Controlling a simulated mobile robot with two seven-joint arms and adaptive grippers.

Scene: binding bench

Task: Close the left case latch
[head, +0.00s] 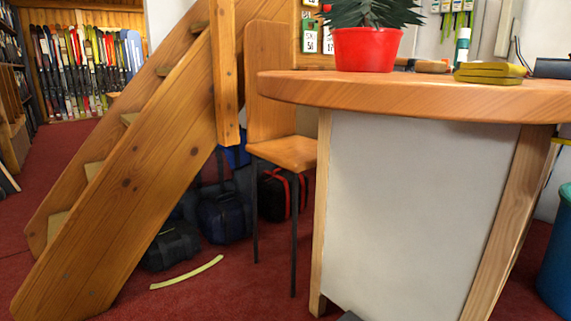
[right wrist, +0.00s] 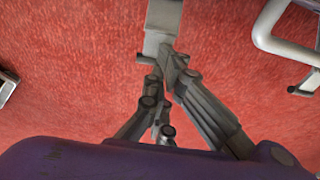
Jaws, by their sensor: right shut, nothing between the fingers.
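I cannot make out the case or its left latch in either view. In the right wrist view my right gripper (right wrist: 163,28) is shut and empty, its linkage converging to a pale grey end at the top centre over red carpet. Its tip is cut off by the top edge. No latch shows at its fingertips. My left gripper is in neither view.
In the head view a round-edged wooden table (head: 430,92) carries a red plant pot (head: 365,49) and a yellow-green object (head: 489,73). A wooden chair (head: 284,152), staircase (head: 135,170) and bags (head: 224,217) stand left. A silver bar (right wrist: 268,30) shows in the wrist view.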

